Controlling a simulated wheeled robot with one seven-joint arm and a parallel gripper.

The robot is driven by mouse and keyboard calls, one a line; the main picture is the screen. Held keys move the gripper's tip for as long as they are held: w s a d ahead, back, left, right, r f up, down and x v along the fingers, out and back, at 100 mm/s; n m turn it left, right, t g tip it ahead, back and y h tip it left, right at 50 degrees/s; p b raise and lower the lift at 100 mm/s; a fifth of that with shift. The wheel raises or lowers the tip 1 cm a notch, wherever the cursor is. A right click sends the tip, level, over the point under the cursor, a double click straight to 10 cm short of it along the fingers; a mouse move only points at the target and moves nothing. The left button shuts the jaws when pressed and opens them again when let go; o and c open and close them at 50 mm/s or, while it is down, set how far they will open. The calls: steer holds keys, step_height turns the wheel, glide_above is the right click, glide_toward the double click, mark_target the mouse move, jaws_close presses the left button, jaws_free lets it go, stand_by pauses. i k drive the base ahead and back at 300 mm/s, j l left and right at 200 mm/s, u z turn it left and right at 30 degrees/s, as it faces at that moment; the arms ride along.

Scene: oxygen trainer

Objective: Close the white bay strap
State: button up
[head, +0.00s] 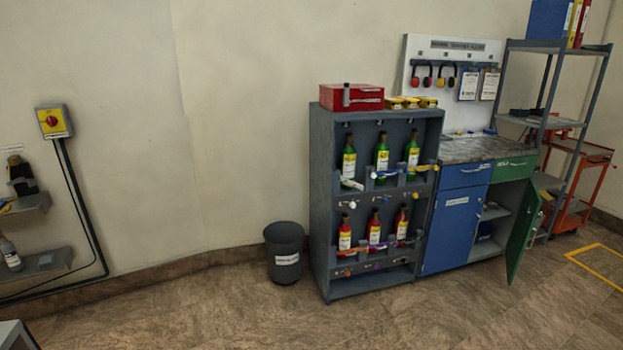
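A grey rack (320,200) stands against the wall, right of centre in the head view. Its upper shelf holds green bottles with yellow labels, and its lower shelf holds red ones. The white strap (351,184) is at the upper left bay, low in front of the left green bottle (349,160). It looks slanted. The view is too small to tell whether its free end is fastened. A blue strap (384,174) and a yellow strap (425,168) are at the other upper bays. My gripper is not in view.
A dark bin (285,252) stands on the floor left of the rack. A blue cabinet (456,228) is on the right, its green door (523,232) swung open into the room. A red box (352,97) sits on the rack. The floor before the rack is clear.

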mark_target(345, 181)
steer(key=i+j+z, duration=0.1)
steer(key=i, duration=1.3)
steer(key=i+j, duration=0.15)
steer(key=i, duration=0.25)
steer(key=i+j, duration=0.15)
steer(key=i, duration=0.25)
steer(key=i+j+z, duration=0.1)
steer(key=i, duration=0.3)
